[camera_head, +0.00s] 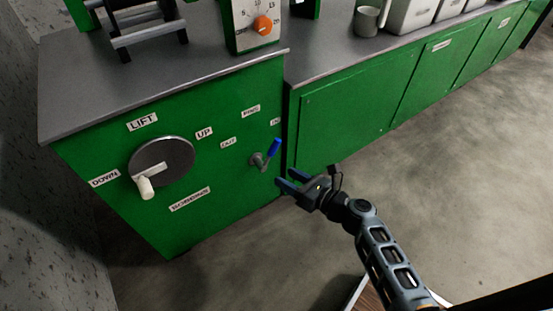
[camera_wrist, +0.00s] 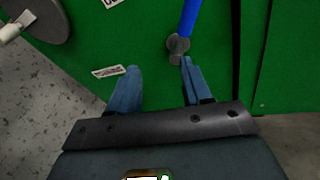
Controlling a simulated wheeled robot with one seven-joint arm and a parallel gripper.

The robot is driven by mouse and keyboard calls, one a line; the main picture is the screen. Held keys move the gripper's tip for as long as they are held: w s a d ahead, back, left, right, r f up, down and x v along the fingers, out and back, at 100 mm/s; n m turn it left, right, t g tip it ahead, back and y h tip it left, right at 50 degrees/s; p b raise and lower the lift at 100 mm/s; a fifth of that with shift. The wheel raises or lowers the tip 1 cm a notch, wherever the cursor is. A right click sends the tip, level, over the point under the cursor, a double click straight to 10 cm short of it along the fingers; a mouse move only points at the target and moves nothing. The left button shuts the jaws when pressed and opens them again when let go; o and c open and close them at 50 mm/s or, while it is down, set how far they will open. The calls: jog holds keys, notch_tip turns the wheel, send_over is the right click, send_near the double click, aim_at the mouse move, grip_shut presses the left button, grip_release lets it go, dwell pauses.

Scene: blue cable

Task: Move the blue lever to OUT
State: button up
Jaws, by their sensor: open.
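The blue lever (camera_head: 274,148) stands on a grey pivot on the green cabinet front, its blue handle tilted up and to the right. An OUT label (camera_head: 228,142) is to its upper left, and another small label (camera_head: 275,121) is above its handle. My gripper (camera_head: 285,181) is open and empty, just below and right of the lever in the head view. In the wrist view, the lever (camera_wrist: 188,18) is at the top, beyond the right fingertip of my gripper (camera_wrist: 160,75). I cannot tell whether that fingertip touches the pivot.
A round grey LIFT wheel (camera_head: 165,158) with a white handle is left of the lever. The green cabinet (camera_head: 340,120) continues to the right, with a slight step beside the lever. An orange dial (camera_head: 263,25) is on top. The floor at right is clear.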

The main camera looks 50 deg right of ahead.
aim_at(275, 147)
jog(key=shift+w+d+r+m+t+h+b, duration=0.25)
jog(key=shift+w+d+m+b, duration=0.55)
jog(key=shift+w, duration=0.9)
jog(key=shift+w+d+m+t+b, duration=0.3)
jog(key=shift+w+d+m, duration=0.25)
jog(key=shift+w+d, duration=0.9)
jog(key=shift+w+d+r+m+t+h+b, duration=0.15)
jog(key=shift+w+d+m+t+b, duration=0.35)
jog(key=shift+w, duration=1.45)
jog(key=shift+d, duration=0.15)
jog(key=shift+c, duration=0.4)
grip_shut()
